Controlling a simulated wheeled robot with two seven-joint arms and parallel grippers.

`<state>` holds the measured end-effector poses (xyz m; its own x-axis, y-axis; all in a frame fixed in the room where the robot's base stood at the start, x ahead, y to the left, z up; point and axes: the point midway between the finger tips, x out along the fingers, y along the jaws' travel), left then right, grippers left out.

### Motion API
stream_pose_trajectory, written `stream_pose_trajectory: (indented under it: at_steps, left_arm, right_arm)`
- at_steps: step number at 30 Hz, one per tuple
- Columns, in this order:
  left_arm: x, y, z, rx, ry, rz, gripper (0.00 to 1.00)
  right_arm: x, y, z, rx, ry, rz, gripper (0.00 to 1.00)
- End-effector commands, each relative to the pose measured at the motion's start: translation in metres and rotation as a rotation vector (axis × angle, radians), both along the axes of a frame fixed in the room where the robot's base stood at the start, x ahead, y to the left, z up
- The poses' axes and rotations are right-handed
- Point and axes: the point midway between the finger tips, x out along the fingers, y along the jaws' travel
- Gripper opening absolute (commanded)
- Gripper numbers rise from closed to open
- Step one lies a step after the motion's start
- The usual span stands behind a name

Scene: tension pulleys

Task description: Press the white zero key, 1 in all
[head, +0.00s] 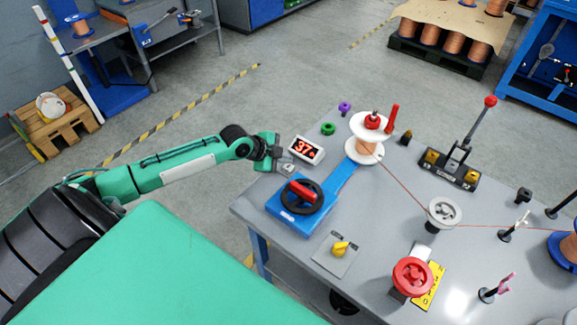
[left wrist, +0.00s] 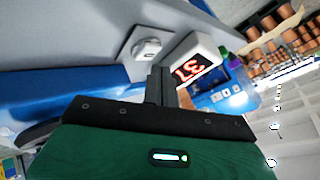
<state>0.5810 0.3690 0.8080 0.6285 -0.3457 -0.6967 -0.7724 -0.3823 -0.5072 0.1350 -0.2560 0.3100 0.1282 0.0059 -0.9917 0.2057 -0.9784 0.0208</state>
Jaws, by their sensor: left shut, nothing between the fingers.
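The white zero key (left wrist: 147,48) shows in the left wrist view as a pale round-edged button on a light plate, left of the display. In the head view it is a small pale patch (head: 287,170) at the table's left edge, partly hidden by my gripper. The white display box (head: 306,149) with red digits stands beside it and also shows in the left wrist view (left wrist: 195,62). My left gripper (head: 281,167) is shut and empty, close to the key; its fingers (left wrist: 161,84) point towards the gap between key and display. Contact with the key cannot be told. My right gripper is not in view.
A blue crank base with a black handwheel (head: 302,196) is just in front of the key. A white-flanged copper spool (head: 365,150) stands behind right, its wire running to a grey pulley (head: 444,211). A green knob (head: 328,128) lies behind the display.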

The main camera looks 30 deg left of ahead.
Motion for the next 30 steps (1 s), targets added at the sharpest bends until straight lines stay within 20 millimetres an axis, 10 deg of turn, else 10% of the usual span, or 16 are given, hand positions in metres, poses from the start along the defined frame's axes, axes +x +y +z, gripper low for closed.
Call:
stream_pose_trajectory:
  at_steps: [30]
  left_arm:
    - [0.0000, 0.0001, -0.0084, 0.000, 0.000, 0.000, 0.00]
  right_arm:
    - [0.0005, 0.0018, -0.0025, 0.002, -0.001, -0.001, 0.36]
